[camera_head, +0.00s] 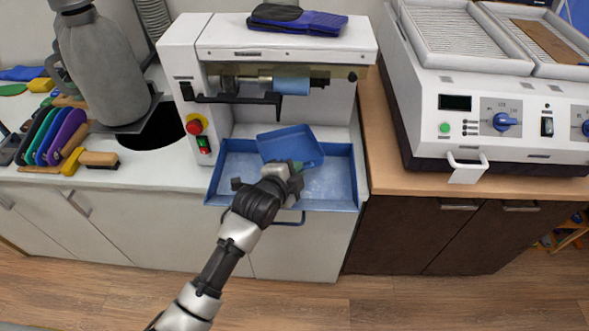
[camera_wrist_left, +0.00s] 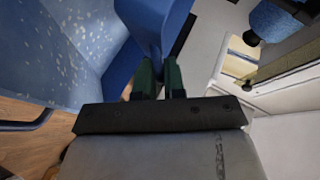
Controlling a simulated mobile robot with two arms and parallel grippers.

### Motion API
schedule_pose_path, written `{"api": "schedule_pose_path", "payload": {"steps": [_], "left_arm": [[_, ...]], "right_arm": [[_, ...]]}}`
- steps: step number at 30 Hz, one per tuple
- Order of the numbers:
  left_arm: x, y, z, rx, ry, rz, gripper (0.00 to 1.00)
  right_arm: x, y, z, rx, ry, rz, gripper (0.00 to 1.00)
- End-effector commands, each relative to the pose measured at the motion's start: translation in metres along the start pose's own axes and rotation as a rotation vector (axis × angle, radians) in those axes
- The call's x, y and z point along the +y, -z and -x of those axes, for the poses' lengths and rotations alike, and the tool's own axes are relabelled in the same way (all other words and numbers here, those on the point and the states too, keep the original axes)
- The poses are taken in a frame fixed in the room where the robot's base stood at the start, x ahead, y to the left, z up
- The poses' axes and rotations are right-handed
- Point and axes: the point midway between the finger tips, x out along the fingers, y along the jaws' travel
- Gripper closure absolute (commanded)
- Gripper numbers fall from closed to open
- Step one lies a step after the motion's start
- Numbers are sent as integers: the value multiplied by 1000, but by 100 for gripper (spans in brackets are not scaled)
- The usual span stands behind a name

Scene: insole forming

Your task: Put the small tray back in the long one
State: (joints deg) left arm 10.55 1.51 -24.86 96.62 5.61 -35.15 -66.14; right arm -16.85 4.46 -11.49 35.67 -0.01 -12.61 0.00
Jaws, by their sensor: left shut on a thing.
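The small blue tray (camera_head: 289,143) is tilted above the long blue tray (camera_head: 338,182), over its middle. My left gripper (camera_head: 297,168) is shut on the near edge of the small tray. In the left wrist view the two dark green fingertips (camera_wrist_left: 158,78) pinch a blue part of the small tray (camera_wrist_left: 150,25). The long tray also shows in the left wrist view (camera_wrist_left: 65,45), with pale specks on it. It sits under the white grinding machine (camera_head: 190,60). I cannot tell whether the two trays touch. My right gripper does not show.
The machine's blue roller (camera_head: 291,86) and black bar (camera_head: 235,98) hang above and behind the trays. A white heating unit (camera_head: 490,130) stands on the right. Colored insoles and brushes (camera_head: 98,158) lie on the left counter, beside a dark round opening (camera_head: 155,128).

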Motion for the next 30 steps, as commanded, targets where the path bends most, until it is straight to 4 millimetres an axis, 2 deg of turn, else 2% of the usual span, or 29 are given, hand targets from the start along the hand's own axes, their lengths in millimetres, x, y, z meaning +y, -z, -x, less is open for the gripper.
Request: {"api": "schedule_pose_path", "payload": {"steps": [25, 26, 30], "left_arm": [[16, -7, -6, 2, 4, -1, 100], [17, -7, -6, 1, 1, -1, 87], [17, -7, -6, 1, 2, -1, 65]], "right_arm": [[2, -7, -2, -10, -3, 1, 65], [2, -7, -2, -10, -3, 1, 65], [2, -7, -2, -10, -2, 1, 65]]}}
